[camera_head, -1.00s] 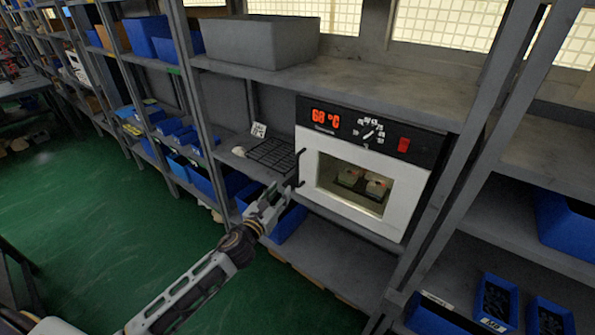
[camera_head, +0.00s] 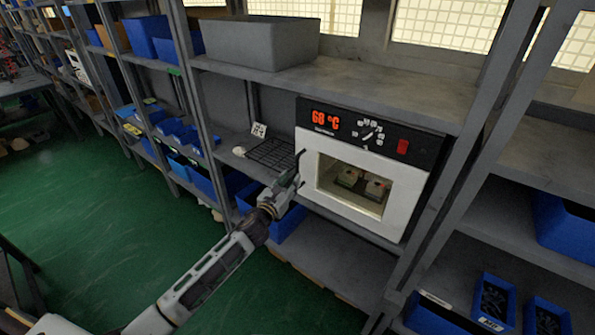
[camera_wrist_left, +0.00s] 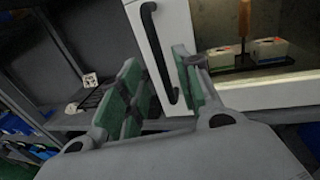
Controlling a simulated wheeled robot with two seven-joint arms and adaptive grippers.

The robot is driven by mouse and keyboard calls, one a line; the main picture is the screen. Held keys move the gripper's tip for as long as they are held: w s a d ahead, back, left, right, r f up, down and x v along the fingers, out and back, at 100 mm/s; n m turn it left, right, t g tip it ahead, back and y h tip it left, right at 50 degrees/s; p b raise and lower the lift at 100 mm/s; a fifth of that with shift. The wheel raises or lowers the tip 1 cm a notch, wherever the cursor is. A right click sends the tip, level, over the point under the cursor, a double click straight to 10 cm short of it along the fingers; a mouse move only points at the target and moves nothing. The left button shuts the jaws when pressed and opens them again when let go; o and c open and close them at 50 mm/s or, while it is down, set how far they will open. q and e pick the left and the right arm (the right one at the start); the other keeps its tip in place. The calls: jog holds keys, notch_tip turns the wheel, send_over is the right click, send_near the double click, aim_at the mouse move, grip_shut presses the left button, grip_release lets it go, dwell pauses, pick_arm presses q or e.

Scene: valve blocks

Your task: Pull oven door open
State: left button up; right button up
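The white oven door (camera_head: 405,210) is shut on the oven under the grey shelf, with a window in its middle. Its black vertical handle (camera_head: 299,162) is at the door's left edge; it also shows in the left wrist view (camera_wrist_left: 156,45). My left gripper (camera_head: 292,183) is at the lower part of the handle. In the left wrist view my left gripper (camera_wrist_left: 158,88) is open, with green pads, and the handle's lower part appears between its fingers. I cannot tell whether a pad touches it. My right gripper is in neither view.
Valve blocks (camera_head: 376,190) sit inside the lit oven; its panel (camera_head: 365,132) reads 68 °C. A black wire rack (camera_head: 270,153) lies on the shelf left of the oven. Blue bins (camera_head: 290,222) stand below. The green floor at left is clear.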

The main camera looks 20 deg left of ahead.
aim_at(297, 172)
pick_arm(q)
jog(key=shift+w+d+p, duration=0.1)
jog(key=shift+w+d, duration=0.05)
jog(key=shift+w, duration=0.95)
jog(key=shift+w+d+p, duration=0.15)
jog(key=shift+w+d, duration=0.05)
jog(key=shift+w, duration=0.85)
jog(key=shift+w+d+p, duration=0.1)
jog(key=shift+w+d, duration=0.05)
jog(key=shift+w, duration=0.95)
grip_shut()
